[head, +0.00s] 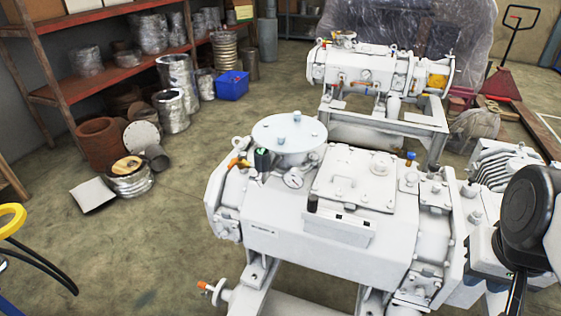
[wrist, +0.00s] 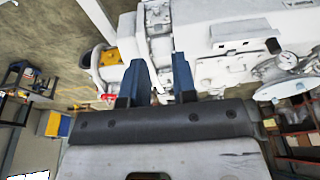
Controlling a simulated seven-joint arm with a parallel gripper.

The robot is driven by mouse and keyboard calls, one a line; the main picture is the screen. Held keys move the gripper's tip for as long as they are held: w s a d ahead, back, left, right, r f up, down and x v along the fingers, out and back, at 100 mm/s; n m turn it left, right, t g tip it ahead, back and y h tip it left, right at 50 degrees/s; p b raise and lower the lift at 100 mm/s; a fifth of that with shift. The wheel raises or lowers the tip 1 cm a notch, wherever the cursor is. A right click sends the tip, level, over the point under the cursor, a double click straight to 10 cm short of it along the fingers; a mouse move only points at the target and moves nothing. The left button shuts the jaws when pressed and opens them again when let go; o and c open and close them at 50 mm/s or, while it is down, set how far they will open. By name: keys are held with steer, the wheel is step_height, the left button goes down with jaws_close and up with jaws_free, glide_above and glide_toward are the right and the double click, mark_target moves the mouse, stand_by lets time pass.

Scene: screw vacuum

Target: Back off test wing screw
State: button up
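I cannot make out the test wing screw by shape in either view. The white vacuum pump (head: 330,215) fills the middle of the head view, with a round lid (head: 290,133), a pressure gauge (head: 293,180) and a dark green-black knob (head: 262,158) at its left end. In the wrist view, my gripper (wrist: 158,65) shows two blue fingers standing apart with nothing between them. White pump housing (wrist: 225,40) lies beyond them; a gauge (wrist: 288,60) is at the right. In the head view, my dark arm parts at the right edge hide some of the pump's right end.
A second white pump (head: 385,68) on a stand is behind. Red shelves (head: 110,75) with wrapped parts, a blue crate (head: 232,86) and a clay-coloured pot (head: 100,143) are at the left. A yellow ring (head: 12,216) is at the left edge.

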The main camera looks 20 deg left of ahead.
steer(key=shift+c, duration=0.2)
steer(key=shift+w+a+r, duration=0.1)
steer(key=shift+w, duration=0.05)
jaws_close()
steer(key=w+a+r+y, duration=0.1)
steer(key=w+a+r, duration=0.2)
steer(key=w+a, duration=1.3)
steer(key=w+a+f, duration=0.1)
steer(key=w+a, duration=0.1)
steer(key=a, duration=1.2)
steer(key=w+a+f+y, duration=0.1)
steer(key=w+a, duration=0.1)
steer(key=a, duration=1.3)
steer(key=shift+w+a+f+n+t, duration=0.2)
steer(key=shift+w+n+t, duration=0.1)
steer(key=shift+t, duration=0.1)
